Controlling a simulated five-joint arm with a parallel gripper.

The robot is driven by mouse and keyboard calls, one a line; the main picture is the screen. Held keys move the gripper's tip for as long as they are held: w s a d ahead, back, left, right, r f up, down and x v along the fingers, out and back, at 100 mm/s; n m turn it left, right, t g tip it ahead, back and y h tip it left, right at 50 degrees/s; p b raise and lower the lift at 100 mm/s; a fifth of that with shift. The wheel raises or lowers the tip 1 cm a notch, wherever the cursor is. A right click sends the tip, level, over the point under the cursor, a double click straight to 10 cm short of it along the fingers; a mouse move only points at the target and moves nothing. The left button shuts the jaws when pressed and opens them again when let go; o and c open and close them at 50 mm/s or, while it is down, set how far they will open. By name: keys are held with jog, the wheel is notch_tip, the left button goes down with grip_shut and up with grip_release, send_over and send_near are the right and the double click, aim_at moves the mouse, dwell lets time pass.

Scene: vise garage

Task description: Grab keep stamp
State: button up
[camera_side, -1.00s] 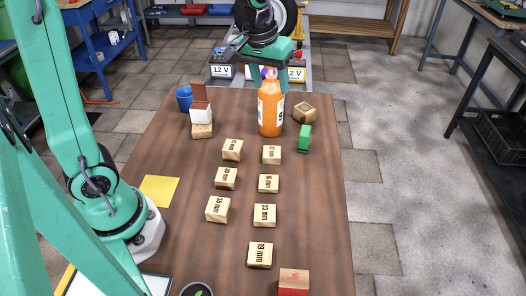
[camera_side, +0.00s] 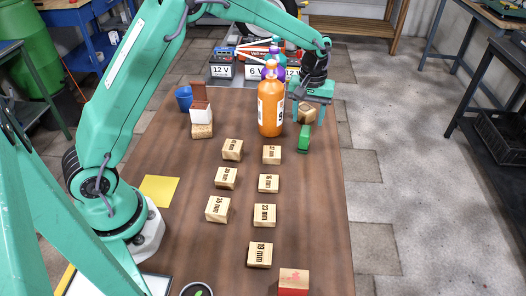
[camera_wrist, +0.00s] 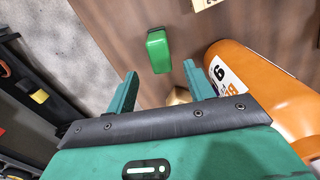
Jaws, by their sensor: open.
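My gripper (camera_side: 308,119) is open at the far right of the table, with its fingers pointing down around or just above a small wooden block (camera_side: 306,111). In the wrist view my gripper (camera_wrist: 160,88) has its fingers apart, and only a corner of the wooden block (camera_wrist: 178,96) shows near the right finger. A green block (camera_side: 304,138) lies just in front of the gripper; it also shows in the wrist view (camera_wrist: 160,50). A wood-topped block with a red side and a red mark (camera_side: 293,281) sits at the near edge. I cannot tell which one is the keep stamp.
An orange bottle (camera_side: 270,108) stands close left of my gripper. Several marked wooden blocks (camera_side: 265,215) are spread over the middle. A blue cup (camera_side: 184,98) and a white-and-brown box (camera_side: 201,112) stand at the far left. A yellow sheet (camera_side: 159,190) lies left.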

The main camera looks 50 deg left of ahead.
aim_at(306, 129)
jog(key=shift+f, duration=0.1)
jog(key=shift+f, duration=1.2)
jog(key=shift+f, duration=0.1)
jog(key=shift+s+f, duration=0.1)
jog(key=shift+f, duration=2.4)
jog(key=shift+c, duration=0.2)
jog(key=c, duration=1)
